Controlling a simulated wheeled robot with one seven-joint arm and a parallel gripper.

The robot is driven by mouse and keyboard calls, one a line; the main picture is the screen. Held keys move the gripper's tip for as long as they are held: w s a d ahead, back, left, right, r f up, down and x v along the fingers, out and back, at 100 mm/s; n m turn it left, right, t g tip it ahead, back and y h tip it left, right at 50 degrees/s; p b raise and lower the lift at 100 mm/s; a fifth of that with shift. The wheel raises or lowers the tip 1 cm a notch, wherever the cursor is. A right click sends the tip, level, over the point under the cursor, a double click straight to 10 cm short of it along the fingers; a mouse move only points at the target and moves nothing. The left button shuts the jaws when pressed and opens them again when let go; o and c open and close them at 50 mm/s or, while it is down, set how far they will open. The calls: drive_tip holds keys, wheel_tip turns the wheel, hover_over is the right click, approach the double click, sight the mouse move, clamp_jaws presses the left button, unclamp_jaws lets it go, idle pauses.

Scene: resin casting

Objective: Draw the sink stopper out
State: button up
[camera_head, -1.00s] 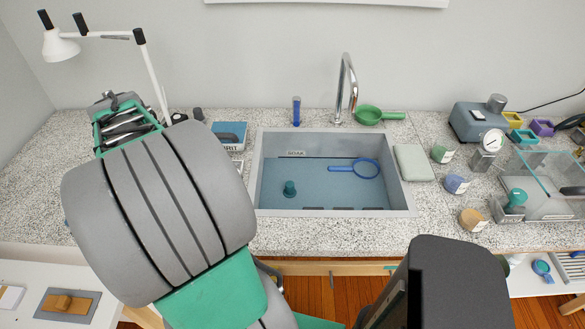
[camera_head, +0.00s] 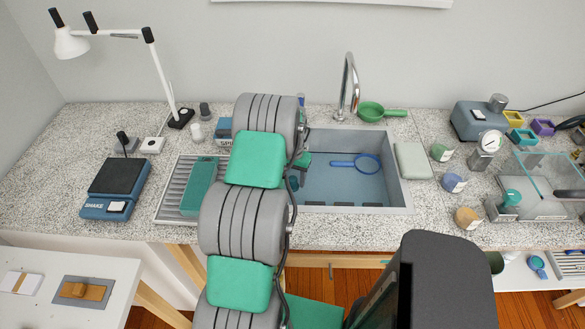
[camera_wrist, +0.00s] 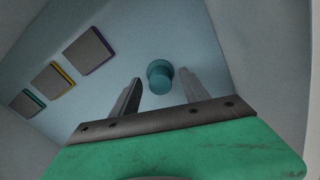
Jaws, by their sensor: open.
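The teal sink stopper (camera_wrist: 160,76) shows in the wrist view as a round knob on the pale blue sink floor. It lies between the lines of my two fingers, near their tips; I cannot tell how deep it is between them. My gripper (camera_wrist: 159,82) is open, with a gap on both sides of the knob and nothing held. In the head view the stopper (camera_head: 294,183) is partly hidden by my arm, at the left of the grey sink (camera_head: 402,185). My gripper there is mostly hidden behind my arm.
A blue-handled round strainer (camera_head: 368,163) lies in the sink at the right. Several dark squares with coloured edges (camera_wrist: 88,50) line one sink side. A ribbed drainer with a teal block (camera_head: 200,185) stands left of the sink. The tap (camera_head: 347,85) rises behind it.

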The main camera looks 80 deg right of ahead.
sight(293, 178)
drive_tip(key=shift+f, duration=0.7)
drive_tip(key=shift+c, duration=0.3)
clamp_jaws()
drive_tip(key=c, duration=0.6)
unclamp_jaws()
drive_tip(key=shift+c, duration=0.2)
clamp_jaws()
drive_tip(key=shift+r, duration=0.7)
drive_tip(key=shift+r+p, duration=1.05)
drive_tip(key=shift+r, duration=1)
